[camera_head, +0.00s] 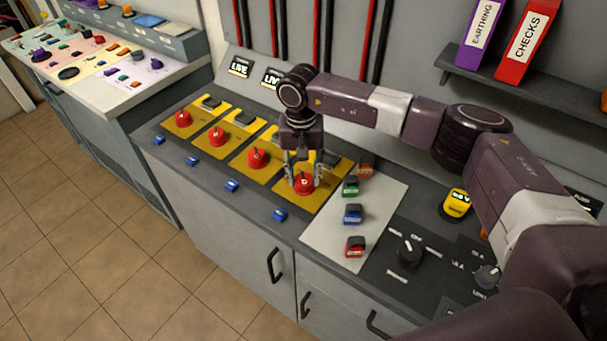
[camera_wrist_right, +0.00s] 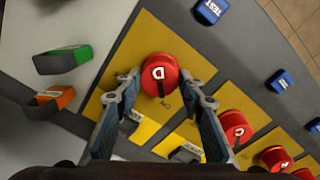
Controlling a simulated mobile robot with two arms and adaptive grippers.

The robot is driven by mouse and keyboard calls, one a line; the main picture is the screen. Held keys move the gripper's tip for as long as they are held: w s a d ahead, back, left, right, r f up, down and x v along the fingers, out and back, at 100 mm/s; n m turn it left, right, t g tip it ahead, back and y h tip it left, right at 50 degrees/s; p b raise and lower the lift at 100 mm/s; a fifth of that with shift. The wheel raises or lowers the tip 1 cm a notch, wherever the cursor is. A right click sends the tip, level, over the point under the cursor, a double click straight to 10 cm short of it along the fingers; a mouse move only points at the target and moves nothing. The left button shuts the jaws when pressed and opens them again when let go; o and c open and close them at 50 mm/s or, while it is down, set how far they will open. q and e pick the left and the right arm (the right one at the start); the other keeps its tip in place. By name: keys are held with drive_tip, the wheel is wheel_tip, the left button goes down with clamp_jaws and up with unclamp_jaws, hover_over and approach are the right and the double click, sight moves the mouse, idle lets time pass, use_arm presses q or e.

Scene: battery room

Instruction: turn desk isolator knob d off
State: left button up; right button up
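Knob D (camera_head: 303,183) is a round red isolator knob with a white letter D, on a yellow plate at the right end of a row of similar red knobs. It also shows in the right wrist view (camera_wrist_right: 160,72), with a dark mark at its lower rim. My right gripper (camera_head: 302,170) points down over it. In the right wrist view the gripper (camera_wrist_right: 159,80) is open, one finger on each side of the knob, with a gap visible on both sides. Whether the fingertips reach down to the knob's height is hard to tell. My left gripper is not in view.
Other red knobs (camera_head: 257,157) sit left on yellow plates, with blue tags (camera_head: 280,214) in front. Coloured blocks (camera_head: 353,213) stand on a pale panel (camera_head: 325,238) to the right, near a black rotary switch (camera_head: 411,249). A shelf (camera_head: 520,88) with binders is behind.

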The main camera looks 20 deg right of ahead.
drive_tip(key=shift+c, duration=1.3)
drive_tip(key=shift+f+m+b, duration=0.15)
drive_tip(key=shift+m+b, duration=0.95)
drive_tip(key=shift+b, duration=0.1)
drive_tip(key=shift+m+b, duration=0.7)
drive_tip(key=shift+m, duration=0.2)
drive_tip(key=m+b, duration=0.3)
drive_tip(key=m, duration=0.2)
drive_tip(key=m+b, duration=0.1)
drive_tip(key=m, duration=0.4)
drive_tip(key=shift+b, duration=0.35)
drive_tip(key=shift+r+m+b, duration=0.2)
drive_tip(key=shift+m+b, duration=0.3)
drive_tip(key=shift+m, duration=1.4)
